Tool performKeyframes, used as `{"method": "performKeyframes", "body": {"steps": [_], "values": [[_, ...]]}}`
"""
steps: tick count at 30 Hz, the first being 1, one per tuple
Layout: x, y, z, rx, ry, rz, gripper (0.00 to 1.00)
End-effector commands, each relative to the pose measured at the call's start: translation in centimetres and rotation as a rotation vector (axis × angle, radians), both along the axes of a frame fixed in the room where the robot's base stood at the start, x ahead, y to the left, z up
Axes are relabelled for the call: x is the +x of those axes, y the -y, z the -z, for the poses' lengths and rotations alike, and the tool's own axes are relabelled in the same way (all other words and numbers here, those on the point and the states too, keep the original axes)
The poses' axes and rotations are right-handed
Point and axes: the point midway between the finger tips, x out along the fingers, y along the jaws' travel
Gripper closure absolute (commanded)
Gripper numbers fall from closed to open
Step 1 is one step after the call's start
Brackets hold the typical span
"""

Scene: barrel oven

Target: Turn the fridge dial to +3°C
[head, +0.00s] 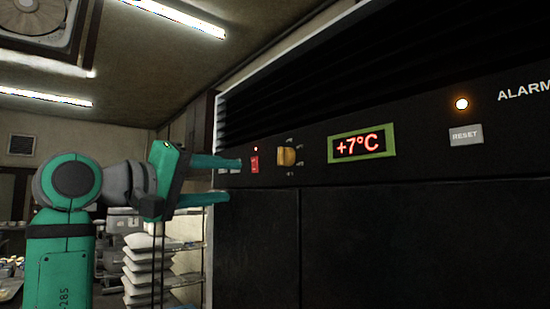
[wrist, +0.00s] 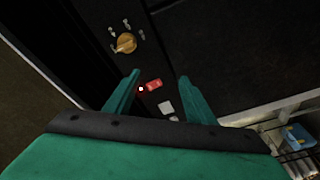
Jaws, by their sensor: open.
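The fridge dial (head: 287,156) is a brass-coloured knob on the black control panel, with small pale marks around it. It also shows in the wrist view (wrist: 126,43), above and left of my fingers. The display (head: 361,144) right of the dial reads +7°C in red. My gripper (head: 232,179) is open and empty, to the left of the dial in the head view. In the wrist view, its two teal fingers (wrist: 158,90) stand either side of a red switch (wrist: 153,85). The fingers are apart from the dial. I cannot tell if they touch the panel.
A lit orange lamp (head: 461,104) and a grey RESET button (head: 466,135) sit at the panel's right, by the ALARM lettering. The red switch and pale buttons are near my fingertips. Stacked white sacks (head: 146,262) stand on shelving behind my arm.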

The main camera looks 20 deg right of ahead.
Motion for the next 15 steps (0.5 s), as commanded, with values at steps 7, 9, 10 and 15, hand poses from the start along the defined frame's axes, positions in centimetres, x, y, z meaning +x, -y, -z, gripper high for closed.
{"method": "performKeyframes", "body": {"steps": [7, 9, 10, 15], "values": [[-5.3, 1.3, -5.2, 0.061, 0.011, 0.055, 0.50], [-5.8, 1.5, -5.6, 0.069, 0.011, 0.060, 0.50], [-5.9, 1.6, -5.7, 0.071, 0.010, 0.062, 0.50], [-5.4, 2.8, -5.8, 0.072, 0.009, 0.065, 0.50]]}}
